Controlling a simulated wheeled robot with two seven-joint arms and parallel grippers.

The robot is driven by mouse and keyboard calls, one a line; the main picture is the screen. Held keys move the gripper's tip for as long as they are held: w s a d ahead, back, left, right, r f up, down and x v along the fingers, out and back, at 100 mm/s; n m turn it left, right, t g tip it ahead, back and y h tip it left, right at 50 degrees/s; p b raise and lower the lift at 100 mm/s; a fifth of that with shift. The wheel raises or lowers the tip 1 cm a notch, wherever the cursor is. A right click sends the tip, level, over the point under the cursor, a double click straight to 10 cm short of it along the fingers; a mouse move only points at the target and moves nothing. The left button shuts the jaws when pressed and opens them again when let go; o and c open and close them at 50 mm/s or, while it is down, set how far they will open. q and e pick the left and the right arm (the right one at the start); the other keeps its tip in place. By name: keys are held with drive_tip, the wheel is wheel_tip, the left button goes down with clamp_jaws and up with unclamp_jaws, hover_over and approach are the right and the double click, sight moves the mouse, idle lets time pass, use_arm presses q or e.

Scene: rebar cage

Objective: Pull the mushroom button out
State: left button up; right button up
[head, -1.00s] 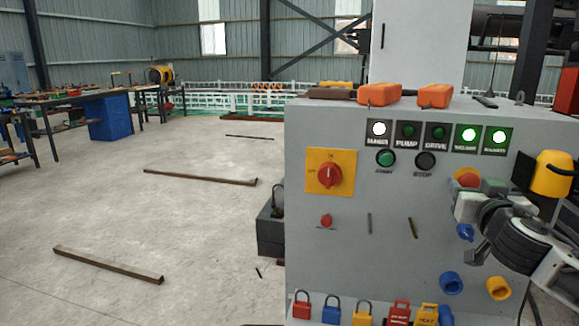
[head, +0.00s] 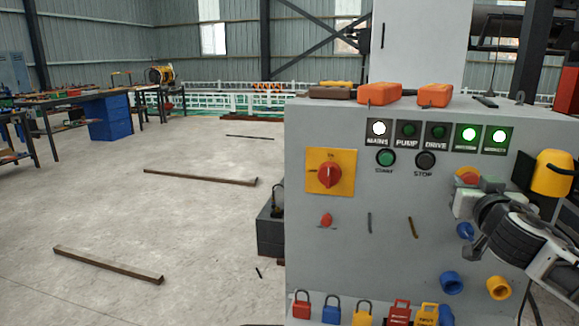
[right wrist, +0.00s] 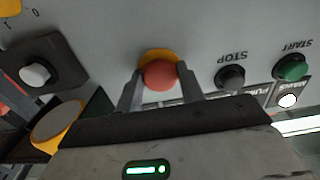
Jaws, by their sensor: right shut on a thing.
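The red mushroom button (right wrist: 160,75) sits on a yellow backing on the grey panel, between my right gripper's two fingers in the right wrist view. In the head view the button (head: 467,173) shows just above and behind the gripper, partly hidden. My right gripper (head: 478,193) is at the right side of the panel; in the right wrist view its fingers (right wrist: 161,82) are shut on the button from both sides. My left gripper is not in view.
The grey control cabinet (head: 340,250) carries a red rotary switch (head: 330,175), START (head: 386,158) and STOP (head: 425,160) buttons and lit lamps. A yellow-topped fitting (head: 553,175) stands close right of the gripper. Padlocks (head: 302,308) hang along the bottom.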

drive_tip(key=shift+s, duration=0.2)
drive_tip(key=shift+s+a, duration=0.1)
drive_tip(key=shift+s, duration=0.2)
drive_tip(key=o, duration=1.1)
drive_tip(key=b+v, duration=0.2)
drive_tip(key=v, duration=0.6)
